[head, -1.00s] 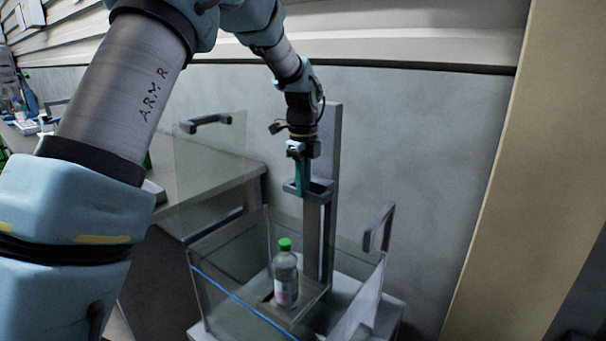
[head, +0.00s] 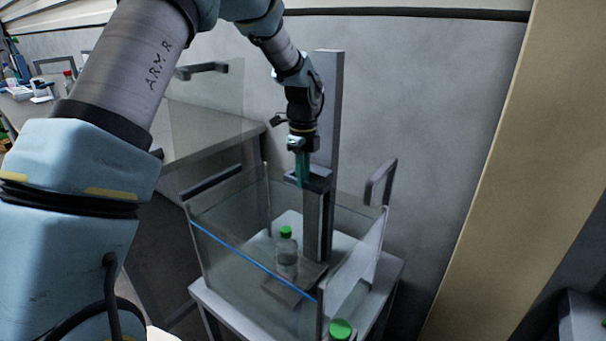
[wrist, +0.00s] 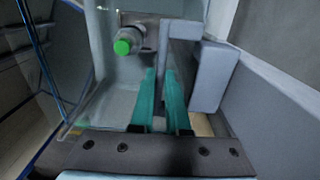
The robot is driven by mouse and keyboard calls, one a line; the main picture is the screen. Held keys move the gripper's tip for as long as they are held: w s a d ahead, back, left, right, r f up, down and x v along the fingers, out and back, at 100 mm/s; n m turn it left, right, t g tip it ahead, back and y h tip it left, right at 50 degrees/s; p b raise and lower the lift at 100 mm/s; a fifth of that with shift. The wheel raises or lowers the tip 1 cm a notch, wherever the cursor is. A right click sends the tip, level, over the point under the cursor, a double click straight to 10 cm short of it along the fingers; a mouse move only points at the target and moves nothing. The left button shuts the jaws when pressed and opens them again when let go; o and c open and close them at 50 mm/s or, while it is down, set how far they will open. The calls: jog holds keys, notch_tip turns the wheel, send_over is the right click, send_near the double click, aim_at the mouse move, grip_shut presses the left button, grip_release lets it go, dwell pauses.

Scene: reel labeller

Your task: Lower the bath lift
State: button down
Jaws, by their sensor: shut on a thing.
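The bath is a clear-walled tank (head: 225,255) with a blue line on its near wall, standing on a white table. A grey upright column (head: 328,110) stands at its back. The lift has a grey bracket-like handle (head: 319,180) on the column and a platform (head: 300,277) inside the tank. A bottle with a green cap (head: 286,255) stands upright on the platform; the wrist view shows its cap (wrist: 123,46) from above. My gripper (head: 302,183) points down, its teal fingers (wrist: 161,80) shut on the lift handle (wrist: 180,65). The exact contact is partly hidden.
A clear panel with a dark handle (head: 203,70) stands at the left, and a grey handle (head: 381,182) rises at the tank's right. Another green-capped bottle (head: 341,329) is at the bottom edge. A bench (head: 205,130) lies left; a tan post (head: 490,170) stands right.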

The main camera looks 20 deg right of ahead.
jog(key=c, duration=0.9)
grip_release()
jog(key=shift+r, duration=0.1)
notch_tip(320, 180, up, 11)
jog(key=b, duration=0.1)
jog(key=shift+f, duration=0.2)
